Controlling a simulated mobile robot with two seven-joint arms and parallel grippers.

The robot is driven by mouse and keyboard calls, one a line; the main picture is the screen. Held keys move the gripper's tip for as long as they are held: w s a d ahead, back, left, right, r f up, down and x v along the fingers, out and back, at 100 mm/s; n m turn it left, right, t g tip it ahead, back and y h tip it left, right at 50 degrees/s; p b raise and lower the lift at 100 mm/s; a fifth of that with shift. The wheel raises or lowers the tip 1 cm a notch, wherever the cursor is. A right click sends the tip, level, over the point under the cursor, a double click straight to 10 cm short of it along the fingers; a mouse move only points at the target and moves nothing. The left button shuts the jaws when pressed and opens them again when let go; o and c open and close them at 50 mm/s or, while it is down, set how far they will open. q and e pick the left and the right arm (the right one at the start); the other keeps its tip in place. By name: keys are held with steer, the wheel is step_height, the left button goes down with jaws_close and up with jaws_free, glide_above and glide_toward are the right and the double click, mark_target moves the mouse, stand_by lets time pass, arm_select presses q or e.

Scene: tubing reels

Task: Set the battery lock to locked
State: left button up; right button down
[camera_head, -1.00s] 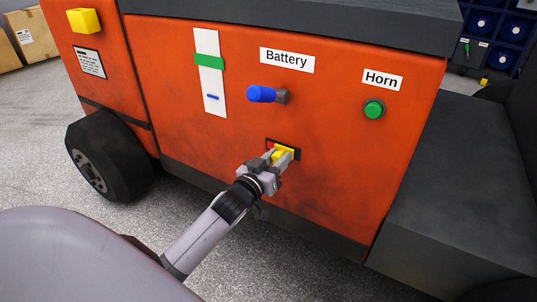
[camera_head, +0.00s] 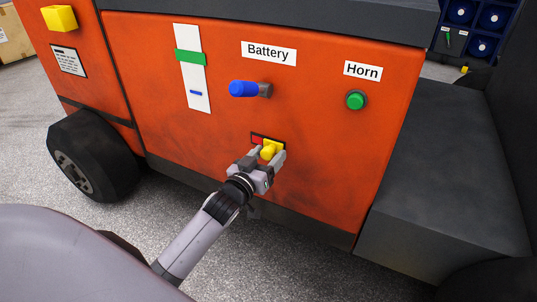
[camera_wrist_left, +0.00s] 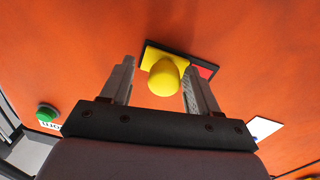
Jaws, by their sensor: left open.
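A yellow knob (camera_head: 268,150) stands out from a small dark slot plate in the orange panel, below the "Battery" label. A red patch (camera_head: 257,140) shows on the plate to the left of the knob. In the left wrist view the yellow knob (camera_wrist_left: 165,78) lies between the fingertips, with the red patch (camera_wrist_left: 206,72) to its right. My left gripper (camera_head: 266,159) is open, its fingers on either side of the knob; I cannot tell whether they touch it. A blue handle (camera_head: 244,89) points left under the "Battery" label (camera_head: 268,53). My right gripper is out of view.
A green Horn button (camera_head: 356,101) sits to the right. A white strip (camera_head: 193,85) with a green slider is at the left. A dark step block (camera_head: 440,190) juts out at the right, and a black wheel (camera_head: 92,155) stands at the left.

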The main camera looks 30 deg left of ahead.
mark_target(268, 156)
arm_select(q)
steer(key=s+p, duration=0.2)
steer(key=s, duration=0.3)
steer(key=shift+s+d+r, duration=0.1)
steer(key=shift+s, duration=0.7)
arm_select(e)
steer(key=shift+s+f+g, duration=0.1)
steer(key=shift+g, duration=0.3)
